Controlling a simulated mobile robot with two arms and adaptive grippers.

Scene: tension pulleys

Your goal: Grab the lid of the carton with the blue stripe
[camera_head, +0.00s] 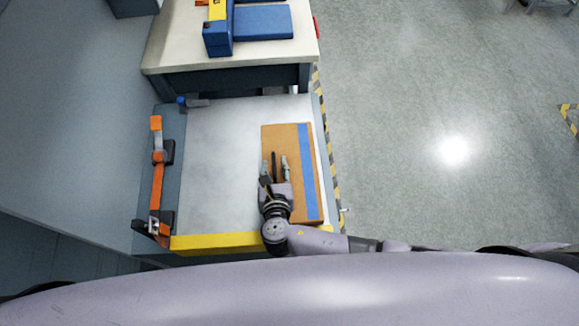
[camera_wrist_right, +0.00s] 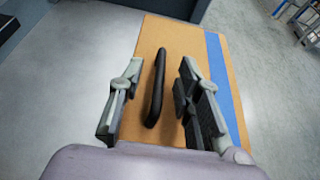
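The brown carton lid (camera_head: 291,148) with a blue stripe (camera_head: 308,170) along its right side lies at the right of the light work surface. A dark handle (camera_wrist_right: 157,85) stands on the lid, and in the wrist view it lies between my right gripper's fingers. My right gripper (camera_head: 275,166) is open over the lid, one finger on each side of the handle, with gaps to it. In the wrist view the right gripper (camera_wrist_right: 155,100) also shows open. My left gripper is not in view. The carton's sides are hidden from above.
The work surface (camera_head: 220,160) left of the carton is clear. An orange and black fixture (camera_head: 157,180) stands along its left side. A yellow edge (camera_head: 215,243) runs along the front. A second table with a blue object (camera_head: 262,22) stands behind.

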